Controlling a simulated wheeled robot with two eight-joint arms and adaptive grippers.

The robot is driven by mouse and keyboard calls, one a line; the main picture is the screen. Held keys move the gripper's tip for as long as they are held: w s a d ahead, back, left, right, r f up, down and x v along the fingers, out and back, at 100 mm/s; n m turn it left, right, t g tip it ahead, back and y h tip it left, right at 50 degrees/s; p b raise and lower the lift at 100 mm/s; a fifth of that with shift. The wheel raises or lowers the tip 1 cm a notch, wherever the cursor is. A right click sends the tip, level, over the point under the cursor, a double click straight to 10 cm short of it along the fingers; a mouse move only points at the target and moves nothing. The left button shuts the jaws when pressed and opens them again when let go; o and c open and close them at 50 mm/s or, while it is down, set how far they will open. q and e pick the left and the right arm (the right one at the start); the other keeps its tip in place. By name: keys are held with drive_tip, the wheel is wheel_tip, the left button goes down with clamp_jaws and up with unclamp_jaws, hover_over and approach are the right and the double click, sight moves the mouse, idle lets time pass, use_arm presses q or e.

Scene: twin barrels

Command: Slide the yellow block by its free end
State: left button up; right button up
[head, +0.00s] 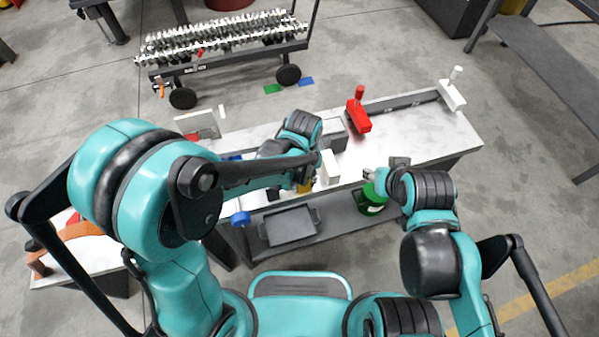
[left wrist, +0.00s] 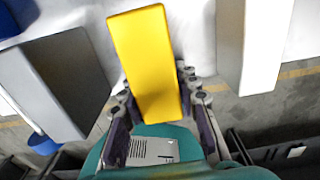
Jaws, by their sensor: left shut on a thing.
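The yellow block (left wrist: 146,60) is a long flat bar in the left wrist view, reaching from the top of the picture down between my fingers. My left gripper (left wrist: 156,88) is shut on its near end, one finger on each side. The other end extends away over the white surface. In the head view only a small bit of yellow (head: 305,187) shows beneath my left arm, which hides the rest. My right gripper (head: 372,175) is over the bench's front edge, apart from the block. Its fingers are too small to tell whether they are open.
A white block (head: 330,167) stands right of my left gripper on the white bench (head: 410,135). A grey block (left wrist: 55,85) is on the left. A red clamp (head: 358,115) and a white one (head: 452,95) sit behind. A green bucket (head: 370,203) and grey tray (head: 290,227) are below.

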use_arm(q)
drive_tip(key=shift+w+a+b, duration=0.1)
drive_tip(key=shift+w+a, duration=0.2)
drive_tip(key=shift+w, duration=0.65)
drive_tip(key=shift+w+a+b, duration=0.15)
drive_tip(key=shift+w+a, duration=0.2)
drive_tip(key=shift+w, duration=0.65)
drive_tip(key=shift+w+a+b, duration=0.1)
drive_tip(key=shift+w+a, duration=0.2)
drive_tip(key=shift+w, duration=0.65)
drive_tip(key=o, duration=1.2)
wheel_tip(320, 180, up, 12)
